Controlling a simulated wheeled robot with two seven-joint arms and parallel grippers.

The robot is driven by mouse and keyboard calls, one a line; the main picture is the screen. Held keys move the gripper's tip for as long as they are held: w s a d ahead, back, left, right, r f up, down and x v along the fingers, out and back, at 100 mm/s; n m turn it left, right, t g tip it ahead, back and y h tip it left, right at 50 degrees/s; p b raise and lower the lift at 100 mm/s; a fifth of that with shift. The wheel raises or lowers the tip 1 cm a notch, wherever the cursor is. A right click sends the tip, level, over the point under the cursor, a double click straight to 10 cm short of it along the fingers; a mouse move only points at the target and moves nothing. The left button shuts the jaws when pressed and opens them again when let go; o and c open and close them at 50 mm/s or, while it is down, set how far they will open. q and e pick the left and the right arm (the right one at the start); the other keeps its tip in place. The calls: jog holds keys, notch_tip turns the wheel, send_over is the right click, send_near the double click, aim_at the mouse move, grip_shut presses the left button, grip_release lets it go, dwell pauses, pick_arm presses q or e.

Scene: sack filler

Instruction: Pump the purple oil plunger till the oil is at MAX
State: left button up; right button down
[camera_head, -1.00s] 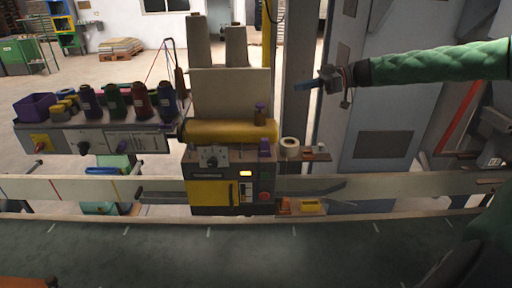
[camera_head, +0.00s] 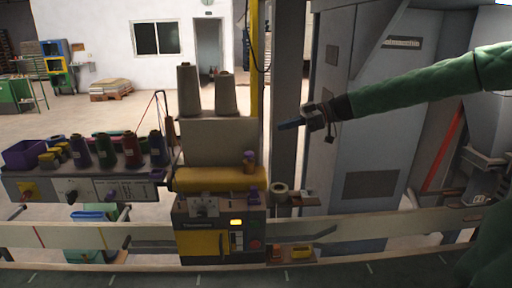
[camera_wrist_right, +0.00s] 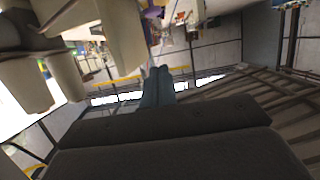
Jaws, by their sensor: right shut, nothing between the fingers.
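A purple-topped part with an amber-brown body (camera_head: 249,162) stands upright at the right end of the yellow cylinder (camera_head: 215,179) on the sewing machine (camera_head: 205,228). A second purple part (camera_head: 253,195) sits lower, on the machine's right front. I cannot tell which is the oil plunger, and the oil level and MAX mark are too small to read. My right gripper (camera_head: 290,125) is shut and empty, pointing left, above and right of both purple parts and apart from them. Its blue fingers are together in the right wrist view (camera_wrist_right: 158,85). My left gripper is out of view.
Several coloured thread cones (camera_head: 130,149) and a purple bin (camera_head: 24,153) stand on the left shelf. Two tall beige cones (camera_head: 188,88) rise behind the machine. A grey post (camera_head: 290,75) stands behind my gripper. A white roll (camera_head: 280,189) lies right of the machine.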

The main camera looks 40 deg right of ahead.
aim_at(249, 158)
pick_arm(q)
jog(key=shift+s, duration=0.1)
pick_arm(e)
jog(key=shift+a, duration=0.15)
